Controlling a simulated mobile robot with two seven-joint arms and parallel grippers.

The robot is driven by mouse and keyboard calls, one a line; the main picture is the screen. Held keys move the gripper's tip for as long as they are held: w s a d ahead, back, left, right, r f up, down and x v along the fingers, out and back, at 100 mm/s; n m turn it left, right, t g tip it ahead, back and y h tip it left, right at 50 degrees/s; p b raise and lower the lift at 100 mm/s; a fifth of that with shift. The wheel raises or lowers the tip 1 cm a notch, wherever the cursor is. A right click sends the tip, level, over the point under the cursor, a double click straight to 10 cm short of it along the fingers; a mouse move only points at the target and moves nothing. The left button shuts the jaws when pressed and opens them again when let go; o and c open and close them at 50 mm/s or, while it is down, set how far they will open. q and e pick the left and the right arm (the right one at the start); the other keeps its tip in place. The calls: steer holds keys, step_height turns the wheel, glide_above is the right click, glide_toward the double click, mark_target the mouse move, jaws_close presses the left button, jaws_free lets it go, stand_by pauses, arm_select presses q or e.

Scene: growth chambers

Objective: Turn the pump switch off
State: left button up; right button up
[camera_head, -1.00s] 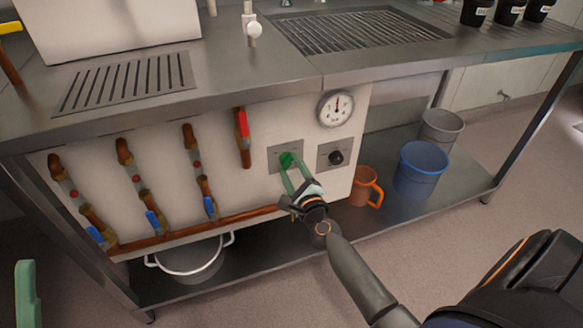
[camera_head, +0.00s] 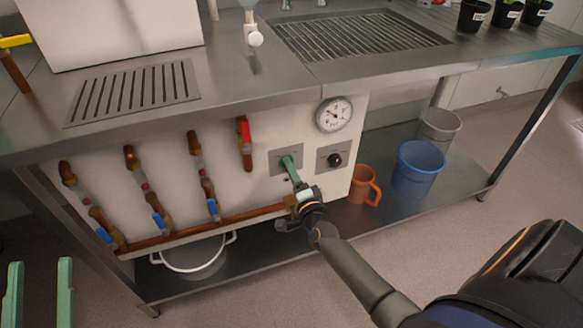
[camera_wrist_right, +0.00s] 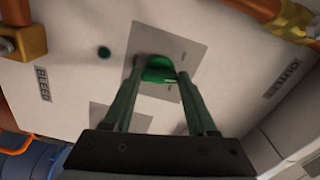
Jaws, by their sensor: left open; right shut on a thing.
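The pump switch is a green knob on a grey square plate (camera_head: 273,165) on the white panel. In the head view the fingers hide most of the knob; it shows as a green piece (camera_wrist_right: 160,69) between my fingertips in the right wrist view. My right gripper (camera_head: 289,162) is shut on it, with its fingers edge-on to the head camera. My left gripper (camera_head: 40,264) is open and empty at the lower left, away from the panel.
A black knob (camera_head: 335,160) on its own plate sits right of the switch, below a round gauge (camera_head: 334,115). Red-handled (camera_head: 245,131) and blue-handled (camera_head: 104,236) pipe valves line the left. An orange jug (camera_head: 362,184) and blue bucket (camera_head: 415,168) stand on the lower shelf.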

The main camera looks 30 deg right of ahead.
arm_select(q)
step_height(320, 180, down, 18)
steer(key=a+n+g+y+p, duration=0.1)
steer(key=n+g+y+p, duration=0.1)
steer(key=n+g+y, duration=0.2)
steer(key=shift+w+r+g+y+p, duration=0.2)
steer(key=shift+w+g+y+p, duration=0.2)
steer(key=shift+g, duration=1)
arm_select(e)
steer(key=shift+n, duration=3.4)
steer(key=o, duration=1.4)
steer(key=shift+c, duration=0.2)
